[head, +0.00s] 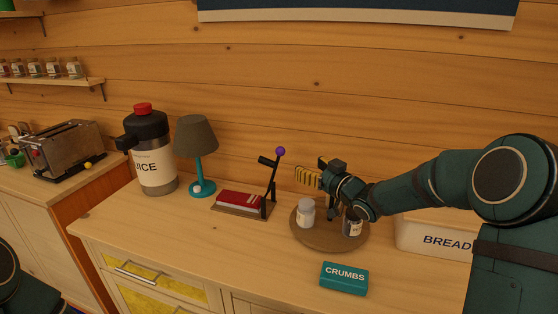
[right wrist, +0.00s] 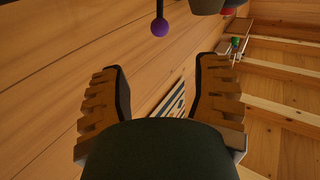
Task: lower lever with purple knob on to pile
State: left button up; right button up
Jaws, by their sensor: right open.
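The black lever (head: 271,184) stands raised, nearly upright, on a brown base, with a purple knob (head: 280,151) at its top and a black side handle. A pile with a red top (head: 238,200) lies on the base, left of the lever's foot. My right gripper (head: 308,176) is open and empty, just right of the knob and a little lower in the picture, apart from it. In the right wrist view the knob (right wrist: 159,27) hangs at the top, beyond the gap between my fingertips (right wrist: 162,66). My left gripper is out of view.
A round wooden tray (head: 325,240) with a white-capped jar (head: 306,212) and a dark jar (head: 352,222) sits below my right gripper. A teal lamp (head: 197,145), juice jug (head: 150,160), crumbs box (head: 344,279) and bread bin (head: 425,233) stand around. The front-left counter is clear.

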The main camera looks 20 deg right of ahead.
aim_at(283, 152)
jog(key=x, duration=1.4)
jog(key=shift+f+b, duration=0.1)
jog(key=shift+b, duration=0.25)
grip_shut()
